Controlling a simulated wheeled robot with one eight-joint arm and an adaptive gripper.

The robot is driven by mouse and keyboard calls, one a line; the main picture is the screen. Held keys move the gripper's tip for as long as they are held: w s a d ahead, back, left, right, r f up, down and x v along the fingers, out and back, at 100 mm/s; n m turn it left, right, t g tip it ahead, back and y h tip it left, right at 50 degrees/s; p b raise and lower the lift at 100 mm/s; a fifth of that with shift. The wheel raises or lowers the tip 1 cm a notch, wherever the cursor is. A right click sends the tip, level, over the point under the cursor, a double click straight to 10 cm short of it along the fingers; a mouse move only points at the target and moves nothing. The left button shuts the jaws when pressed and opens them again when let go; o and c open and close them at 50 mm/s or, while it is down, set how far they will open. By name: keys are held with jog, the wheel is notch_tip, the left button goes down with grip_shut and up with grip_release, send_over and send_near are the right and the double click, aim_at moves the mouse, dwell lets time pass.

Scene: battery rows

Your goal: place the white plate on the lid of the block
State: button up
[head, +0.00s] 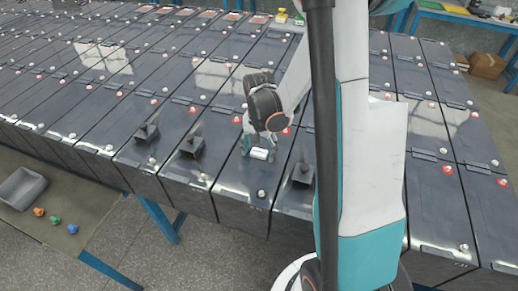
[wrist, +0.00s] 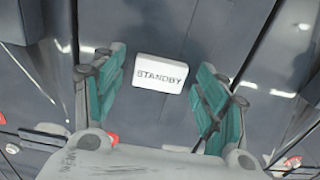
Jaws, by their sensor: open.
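The white plate (wrist: 161,73), marked STANDBY, lies face up, apparently on a dark lid (wrist: 150,25). In the head view the white plate (head: 259,154) shows on the dark battery block lid (head: 257,177), near the row's front end. My gripper (head: 259,148) reaches down over that lid. In the wrist view my gripper (wrist: 159,85) has its teal fingers spread, one on each side of the plate, with narrow gaps between. The gripper palm covers the lower part of the wrist view.
Small dark brackets stand on neighbouring lids: one at left (head: 191,146), another farther left (head: 147,132), one at right (head: 302,173). Red and white terminals dot the blocks. A grey bin (head: 22,188) and several coloured pieces lie at lower left.

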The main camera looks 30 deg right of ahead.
aim_at(259, 152)
notch_tip(259, 152, up, 12)
jog(key=p, duration=0.2)
jog(key=shift+r, duration=0.15)
jog(key=shift+p, duration=0.3)
